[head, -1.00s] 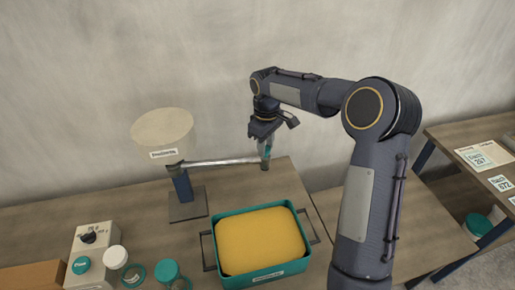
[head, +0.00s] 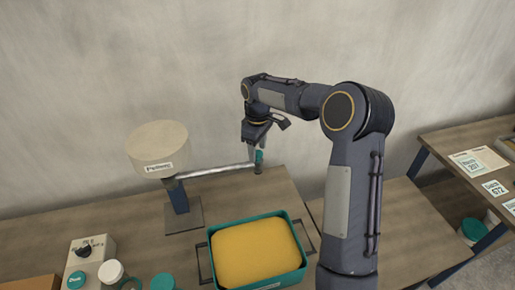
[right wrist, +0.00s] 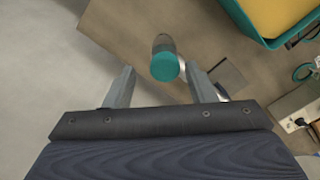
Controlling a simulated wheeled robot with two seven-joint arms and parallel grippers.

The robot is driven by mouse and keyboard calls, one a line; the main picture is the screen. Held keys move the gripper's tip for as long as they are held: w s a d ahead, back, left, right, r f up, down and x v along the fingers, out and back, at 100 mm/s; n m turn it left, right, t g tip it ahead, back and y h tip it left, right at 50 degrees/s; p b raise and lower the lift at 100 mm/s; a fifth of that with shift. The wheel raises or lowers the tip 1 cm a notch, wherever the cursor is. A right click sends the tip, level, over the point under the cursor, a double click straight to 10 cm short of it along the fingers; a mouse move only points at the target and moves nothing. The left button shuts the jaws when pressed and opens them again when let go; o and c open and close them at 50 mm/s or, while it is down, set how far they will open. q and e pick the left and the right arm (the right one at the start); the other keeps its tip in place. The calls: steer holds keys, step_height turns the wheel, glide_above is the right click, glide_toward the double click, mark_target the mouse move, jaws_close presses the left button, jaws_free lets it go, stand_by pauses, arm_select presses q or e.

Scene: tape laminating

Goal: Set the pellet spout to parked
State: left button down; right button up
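The pellet spout is a grey pipe (head: 215,171) running right from under a cream hopper (head: 158,148) on a stand. Its free end carries a teal-topped upright piece (head: 259,156), which points down over the table. My right gripper (head: 257,146) is above this end, pointing down. In the right wrist view the round teal top (right wrist: 165,67) lies between the two separated fingers (right wrist: 161,70), closer to the right finger, with a gap at the left one. The gripper looks open; touch with the right finger cannot be told. My left gripper is out of view.
A teal tray (head: 302,243) of yellow pellets stands on the table in front of the spout. A control box (head: 101,246) with a black knob and several teal-lidded jars (head: 163,282) are at front left. A second table (head: 440,128) with labelled cards is at right.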

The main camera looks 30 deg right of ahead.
steer(key=shift+s, duration=0.1)
steer(key=shift+r+b, duration=0.35)
steer(key=shift+r, duration=3.6)
steer(key=s+a+r+m+t+y, duration=0.1)
steer(key=s+a+r+m+t, duration=0.15)
steer(key=s, duration=0.65)
steer(key=s+a+r+m+t+y, duration=0.1)
steer(key=s+a+r, duration=0.15)
steer(key=s, duration=0.55)
steer(key=s+a+f+m+t+y, duration=0.1)
steer(key=s+a+f+m, duration=0.1)
steer(key=s, duration=0.5)
steer(key=s+a+f+m+t, duration=0.1)
steer(key=s+a+f+m, duration=0.2)
steer(key=s+f, duration=0.2)
steer(key=s, duration=0.3)
steer(key=shift+a+y, duration=0.35)
steer(key=shift+y, duration=0.05)
